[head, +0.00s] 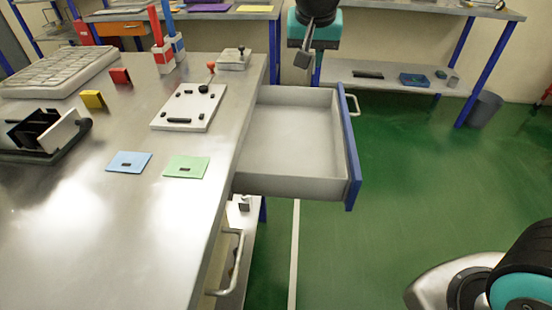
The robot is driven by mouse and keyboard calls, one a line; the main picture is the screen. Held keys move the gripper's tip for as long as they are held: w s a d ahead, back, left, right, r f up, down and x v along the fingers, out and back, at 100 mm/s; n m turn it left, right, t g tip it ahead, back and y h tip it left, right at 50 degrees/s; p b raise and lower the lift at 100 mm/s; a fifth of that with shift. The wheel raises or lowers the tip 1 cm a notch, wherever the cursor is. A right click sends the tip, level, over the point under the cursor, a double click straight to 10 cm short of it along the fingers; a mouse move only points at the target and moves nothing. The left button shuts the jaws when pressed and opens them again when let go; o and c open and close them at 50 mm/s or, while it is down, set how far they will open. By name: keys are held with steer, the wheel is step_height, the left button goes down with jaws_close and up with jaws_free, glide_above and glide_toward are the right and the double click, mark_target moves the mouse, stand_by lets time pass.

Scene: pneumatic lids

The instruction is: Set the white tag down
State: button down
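A white flat piece (62,140), possibly the white tag, stands among black plates in a dark holder (45,156) at the left of the metal table. I cannot tell for sure that it is the tag. My gripper (303,59) hangs at the top centre, beyond the open drawer and well away from the holder. It is small and dark there, and I cannot see whether its fingers are open or hold anything.
The open drawer (348,155) is empty and juts right from the table (130,220). Blue (128,161) and green (186,167) cards lie near the table's edge. A white board (188,107) with black parts lies behind them. Green floor (430,180) is clear at right.

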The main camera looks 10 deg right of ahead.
mark_target(302, 140)
steer(key=shift+a+f, duration=0.15)
step_height(302, 140, down, 19)
steer(key=shift+s+f+b, duration=0.1)
steer(key=shift+f+b, duration=0.1)
steer(key=shift+b, duration=0.75)
steer(key=shift+f, duration=0.15)
steer(key=c, duration=1.1)
jaws_free()
steer(key=shift+o, duration=0.2)
